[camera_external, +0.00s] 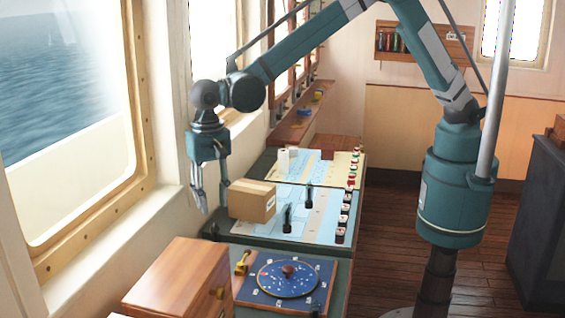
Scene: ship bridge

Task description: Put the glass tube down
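My gripper (201,195) hangs pointing down at the left, beside the window sill and left of the cardboard box. Its slim grey fingers are small in this view, and I cannot tell whether they are apart or closed on something. I cannot make out a glass tube for certain; if it is between the fingers, it is too small and clear to tell. Two small white cylinders (288,160) stand at the far left of the console, away from my gripper.
A cardboard box (252,201) sits on the chart-covered console (325,205), which has black levers and a row of knobs. A blue dial panel (286,282) and wooden cabinet (181,280) are nearer. A wooden ledge (300,118) runs under the far windows. The wooden floor at right is clear.

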